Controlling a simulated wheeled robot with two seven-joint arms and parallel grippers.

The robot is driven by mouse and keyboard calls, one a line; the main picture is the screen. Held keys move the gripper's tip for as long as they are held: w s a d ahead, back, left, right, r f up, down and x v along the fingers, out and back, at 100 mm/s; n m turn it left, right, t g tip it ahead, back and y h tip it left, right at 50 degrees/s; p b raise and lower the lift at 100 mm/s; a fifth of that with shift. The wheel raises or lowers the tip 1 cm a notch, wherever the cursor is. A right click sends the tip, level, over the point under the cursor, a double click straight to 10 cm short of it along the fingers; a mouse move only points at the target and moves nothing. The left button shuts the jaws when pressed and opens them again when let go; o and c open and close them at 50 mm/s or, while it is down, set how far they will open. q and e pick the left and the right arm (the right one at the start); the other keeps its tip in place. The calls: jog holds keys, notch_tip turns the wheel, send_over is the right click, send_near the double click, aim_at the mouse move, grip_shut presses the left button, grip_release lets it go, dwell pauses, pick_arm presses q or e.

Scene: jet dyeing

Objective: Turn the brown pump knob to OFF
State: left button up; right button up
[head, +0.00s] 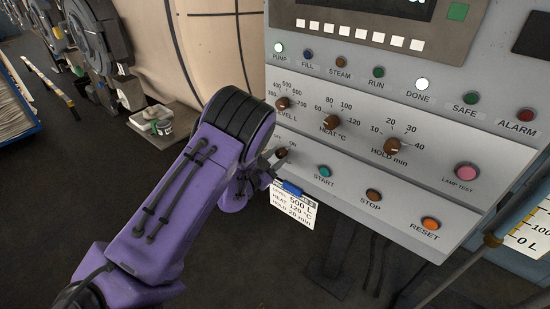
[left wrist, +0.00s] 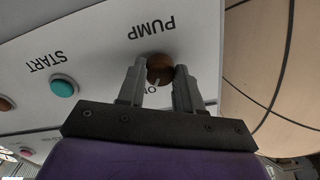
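The brown pump knob (head: 281,153) sits on the lower left of the grey control panel, beside the printed ON. It also shows in the left wrist view (left wrist: 160,68), under the upside-down word PUMP. My left gripper (head: 268,163) is at the knob. In the left wrist view its two fingers (left wrist: 160,75) stand on either side of the knob, very close to it. I cannot tell whether they press on it. The OFF mark is hidden, and the knob's pointer is too unclear to read. The PUMP lamp (head: 279,48) is lit white. My right gripper is not in view.
The teal START button (head: 325,171) is just right of the knob, then STOP (head: 374,195) and RESET (head: 430,223). Brown LEVEL (head: 283,103), HEAT (head: 331,121) and HOLD (head: 394,146) knobs are above. A white card (head: 292,206) with a blue clip hangs below the panel.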

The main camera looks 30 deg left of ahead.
pick_arm(q)
jog(key=shift+c, duration=0.6)
jog(key=shift+n, duration=0.3)
jog(key=n, duration=0.2)
jog(key=shift+n, duration=0.4)
jog(key=n, duration=0.3)
jog(key=shift+n+p, duration=0.3)
jog(key=shift+p, duration=0.05)
jog(key=n, duration=0.6)
jog(key=shift+n+p, duration=0.3)
jog(key=shift+p, duration=0.1)
